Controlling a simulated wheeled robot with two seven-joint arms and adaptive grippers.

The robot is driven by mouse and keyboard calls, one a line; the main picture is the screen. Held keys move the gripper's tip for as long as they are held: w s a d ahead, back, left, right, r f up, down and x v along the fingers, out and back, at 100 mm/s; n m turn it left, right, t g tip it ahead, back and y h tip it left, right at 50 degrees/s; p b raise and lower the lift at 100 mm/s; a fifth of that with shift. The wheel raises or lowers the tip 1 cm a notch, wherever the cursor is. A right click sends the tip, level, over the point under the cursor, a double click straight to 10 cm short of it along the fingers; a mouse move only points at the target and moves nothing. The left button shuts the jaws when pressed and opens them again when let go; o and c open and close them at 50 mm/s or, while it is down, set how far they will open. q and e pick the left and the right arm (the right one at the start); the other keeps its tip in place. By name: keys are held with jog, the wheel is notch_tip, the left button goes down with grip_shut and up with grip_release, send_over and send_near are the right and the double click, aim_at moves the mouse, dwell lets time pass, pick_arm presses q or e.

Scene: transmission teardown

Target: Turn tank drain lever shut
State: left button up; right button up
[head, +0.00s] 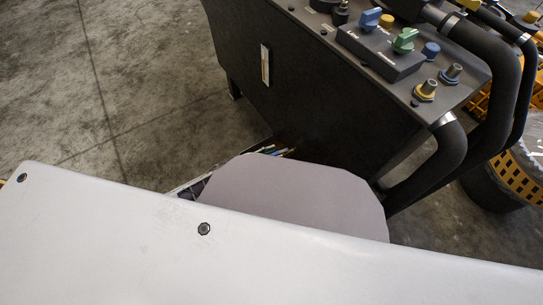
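A dark tank-like cabinet (310,90) stands at the upper middle, with a narrow sight gauge (265,65) on its side. On its top, a block (380,57) carries a blue lever-like knob (370,19) and a green one (403,41). A smaller blue knob (431,50) sits beside the block. The labels are too small to read, so I cannot tell which control, if any, is the tank drain lever. Neither of my grippers can be made out. A large pale surface and a mauve rounded shape fill the foreground and hide what lies below the cabinet.
Thick black hoses (492,100) loop down the cabinet's right side. A black bin with yellow mesh (515,178) stands at the right. Bare concrete floor (130,85) lies open at the left.

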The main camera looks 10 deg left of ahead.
pick_arm(q)
grip_shut()
